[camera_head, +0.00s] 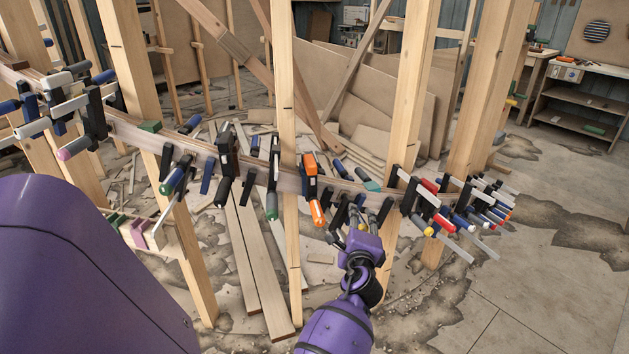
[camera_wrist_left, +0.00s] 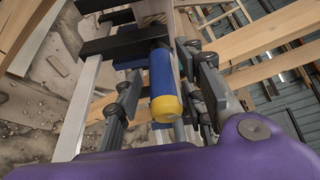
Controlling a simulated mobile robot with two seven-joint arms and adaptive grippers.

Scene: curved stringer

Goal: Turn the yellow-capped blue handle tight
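The yellow-capped blue handle (camera_wrist_left: 161,85) belongs to a clamp on the curved wooden stringer (camera_head: 130,130). In the left wrist view its yellow end faces me and its blue grip runs away toward the wood. My left gripper (camera_wrist_left: 165,72) is open, with one finger on each side of the handle. A gap shows on the left of the handle; the right finger is closer, and I cannot tell whether it touches. In the head view my left gripper (camera_head: 357,222) is at the stringer's front and hides most of this handle. My right gripper is not in view.
Several other clamps crowd the stringer, including an orange one (camera_head: 310,180) to the left and a dense cluster (camera_head: 465,205) to the right. Wooden posts (camera_head: 287,120) stand along it. Planks (camera_head: 262,260) lie on the floor. Floor at the right is clear.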

